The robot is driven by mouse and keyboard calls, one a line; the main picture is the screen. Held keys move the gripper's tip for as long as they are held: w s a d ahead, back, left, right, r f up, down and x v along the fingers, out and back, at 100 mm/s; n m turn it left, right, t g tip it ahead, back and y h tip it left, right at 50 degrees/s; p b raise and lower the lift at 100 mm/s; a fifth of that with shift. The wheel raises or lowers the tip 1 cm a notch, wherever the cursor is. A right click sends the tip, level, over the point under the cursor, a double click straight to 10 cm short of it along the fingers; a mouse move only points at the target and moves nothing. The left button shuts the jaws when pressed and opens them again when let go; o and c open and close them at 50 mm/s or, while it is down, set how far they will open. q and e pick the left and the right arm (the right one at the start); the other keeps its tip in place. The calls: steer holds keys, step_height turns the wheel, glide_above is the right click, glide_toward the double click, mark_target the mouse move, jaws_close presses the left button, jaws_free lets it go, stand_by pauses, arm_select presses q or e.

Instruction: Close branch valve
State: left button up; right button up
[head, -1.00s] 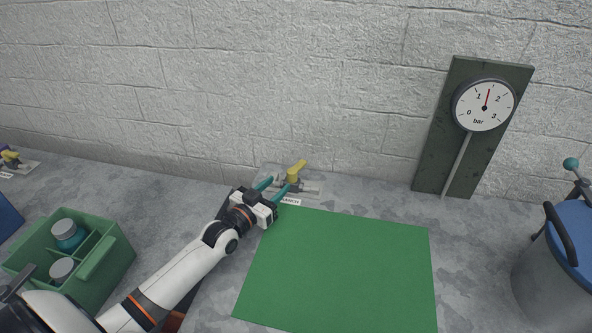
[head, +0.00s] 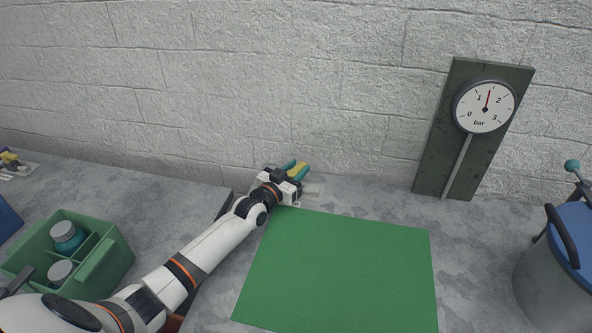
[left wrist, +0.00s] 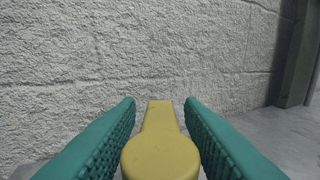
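The branch valve's yellow lever handle (head: 299,171) stands near the wall behind the green mat. In the left wrist view the yellow handle (left wrist: 160,148) lies between the two teal fingers and points away toward the wall. My left gripper (head: 294,168) is around the handle, with the fingers open and a gap on each side in the wrist view (left wrist: 160,115). The valve body and most of its label are hidden behind my gripper. My right gripper is not in view.
A green mat (head: 340,265) lies in front of the valve. A pressure gauge (head: 484,105) on a dark board reads between 1 and 2 bar. A green crate with bottles (head: 105,262) stands left, a blue-lidded pot (head: 545,275) right. Another valve (head: 12,160) sits far left.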

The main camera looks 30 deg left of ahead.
arm_select(q)
steer(key=c, duration=0.6)
steer(key=shift+r+p, duration=0.2)
steer(key=shift+p, duration=0.2)
steer(key=n+y+p, duration=0.2)
steer(key=y+p, duration=0.2)
steer(key=p, duration=0.1)
steer(key=shift+w+a+r+n, duration=0.1)
steer(key=shift+a+r+n, duration=0.1)
steer(key=shift+r+n, duration=0.15)
steer(key=shift+a+f+n+y+p, duration=0.15)
steer(key=shift+n+y+p, duration=0.55)
steer(key=shift+y, duration=0.3)
steer(key=shift+a+f+n+y, duration=0.1)
steer(key=shift+f+n+y, duration=0.15)
steer(key=shift+y, duration=0.35)
steer(key=o, duration=0.8)
steer(key=shift+o, duration=0.3)
steer(key=shift+f, duration=0.1)
